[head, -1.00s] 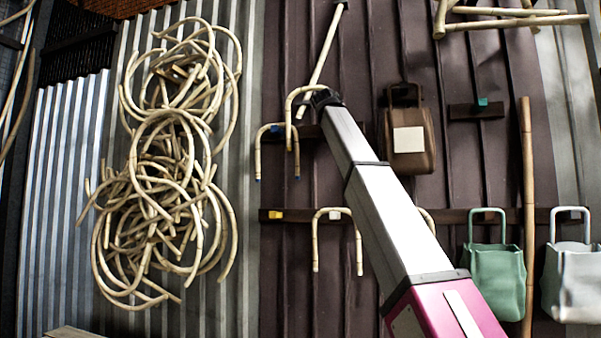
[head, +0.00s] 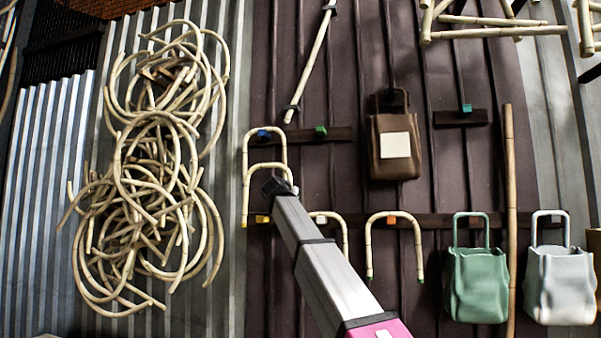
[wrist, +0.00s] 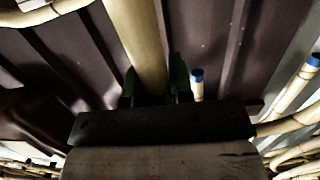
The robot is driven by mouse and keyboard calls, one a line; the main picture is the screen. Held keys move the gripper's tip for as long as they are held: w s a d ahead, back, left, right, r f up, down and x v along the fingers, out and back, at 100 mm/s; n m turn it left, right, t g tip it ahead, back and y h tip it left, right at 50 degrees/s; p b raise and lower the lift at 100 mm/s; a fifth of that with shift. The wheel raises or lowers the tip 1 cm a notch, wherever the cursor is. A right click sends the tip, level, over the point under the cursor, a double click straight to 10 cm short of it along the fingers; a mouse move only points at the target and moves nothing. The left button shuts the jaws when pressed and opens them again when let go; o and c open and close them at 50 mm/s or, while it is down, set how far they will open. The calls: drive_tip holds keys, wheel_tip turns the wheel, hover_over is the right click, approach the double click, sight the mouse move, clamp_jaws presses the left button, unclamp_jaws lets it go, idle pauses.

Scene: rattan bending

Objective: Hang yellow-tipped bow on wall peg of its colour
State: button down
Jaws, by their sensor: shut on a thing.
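My gripper (head: 274,184) is shut on a pale rattan bow (head: 265,167), near its curved top, in the head view. The bow hangs legs down; its left leg reaches about the height of the yellow peg (head: 262,218), and my arm covers part of the right leg. In the wrist view the held cane (wrist: 140,45) runs up from between the fingers (wrist: 157,92).
A bow (head: 266,130) hangs on the blue peg just above; a blue tip (wrist: 197,84) shows close by in the wrist view. Bows hang on the white peg (head: 320,219) and orange peg (head: 391,219). The green peg (head: 320,130) is bare. Loose canes (head: 150,190) hang left.

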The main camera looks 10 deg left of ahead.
drive_tip(key=s+a+f, duration=0.1)
drive_tip(key=a+f, duration=0.2)
drive_tip(key=f, duration=0.5)
drive_tip(key=s+a+f, duration=0.2)
drive_tip(key=a+f, duration=0.1)
drive_tip(key=f, duration=0.6)
drive_tip(key=shift+s, duration=0.3)
drive_tip(key=shift+w, duration=0.15)
drive_tip(key=shift+w+d+f, duration=0.15)
drive_tip(key=shift+w+f, duration=0.15)
drive_tip(key=shift+w, duration=1.45)
drive_tip(key=shift+w+d+f, duration=0.2)
drive_tip(key=shift+w+f, duration=0.1)
drive_tip(key=shift+w, duration=1.45)
drive_tip(key=shift+w+d+f, duration=0.15)
drive_tip(key=shift+w+f, duration=0.15)
drive_tip(key=shift+w, duration=1.45)
